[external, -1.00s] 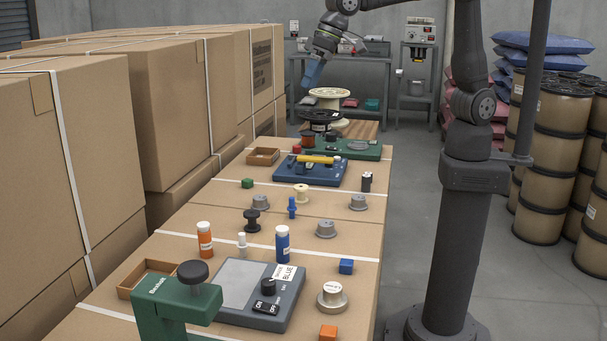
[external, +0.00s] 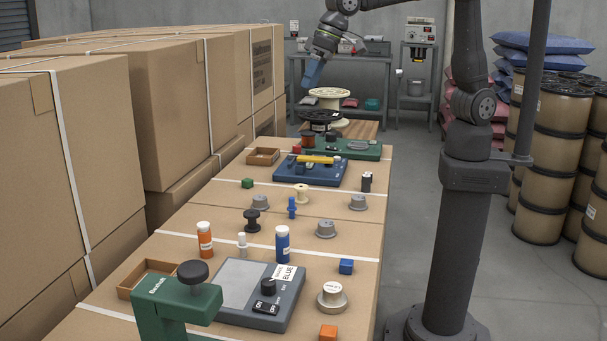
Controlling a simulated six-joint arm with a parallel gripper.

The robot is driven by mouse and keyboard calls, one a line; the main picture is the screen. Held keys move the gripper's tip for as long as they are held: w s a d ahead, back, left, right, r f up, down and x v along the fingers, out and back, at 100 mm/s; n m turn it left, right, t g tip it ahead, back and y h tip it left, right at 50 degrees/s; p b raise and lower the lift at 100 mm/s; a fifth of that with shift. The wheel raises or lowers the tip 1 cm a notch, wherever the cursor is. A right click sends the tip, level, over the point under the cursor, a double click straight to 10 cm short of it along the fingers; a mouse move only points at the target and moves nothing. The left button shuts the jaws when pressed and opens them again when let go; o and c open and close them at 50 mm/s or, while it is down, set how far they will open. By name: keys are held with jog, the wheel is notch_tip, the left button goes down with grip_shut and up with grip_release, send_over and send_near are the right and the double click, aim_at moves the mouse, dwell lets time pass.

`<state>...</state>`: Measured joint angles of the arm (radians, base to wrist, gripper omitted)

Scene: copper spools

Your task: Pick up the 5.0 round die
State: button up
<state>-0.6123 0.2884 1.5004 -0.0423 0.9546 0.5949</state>
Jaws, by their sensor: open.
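Several grey round dies sit on the cardboard-covered bench: one at the middle left (external: 261,203), one at the right (external: 358,203), one a little nearer (external: 325,229). A larger silvery round piece with a pale labelled top (external: 332,298) stands near the front right. The labels are too small to read, so I cannot tell which is the 5.0 die. My gripper (external: 312,76) is open, high above the far end of the bench, well away from these pieces. Its fingertips are small and hard to make out.
A grey scale-like box (external: 240,285) and a green press (external: 165,300) fill the front. Orange (external: 205,240) and blue (external: 283,245) bottles stand mid-bench. A blue fixture (external: 310,173) and spools (external: 322,120) lie farther back. Large cartons (external: 150,100) wall the left side.

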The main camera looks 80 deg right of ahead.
jog(key=c, duration=0.9)
jog(key=shift+o, duration=0.2)
jog(key=shift+a+f, duration=0.1)
jog(key=n+g+h, duration=0.2)
jog(key=n+g, duration=0.2)
jog(key=n, duration=1.6)
send_over(326, 223)
jog(key=f, duration=2.5)
jog(key=shift+w+a, duration=0.1)
jog(key=shift+a, duration=0.25)
jog(key=shift+d+f, duration=0.2)
jog(key=shift+f, duration=1.15)
jog(key=shift+d+f, duration=0.15)
jog(key=shift+f, duration=1.15)
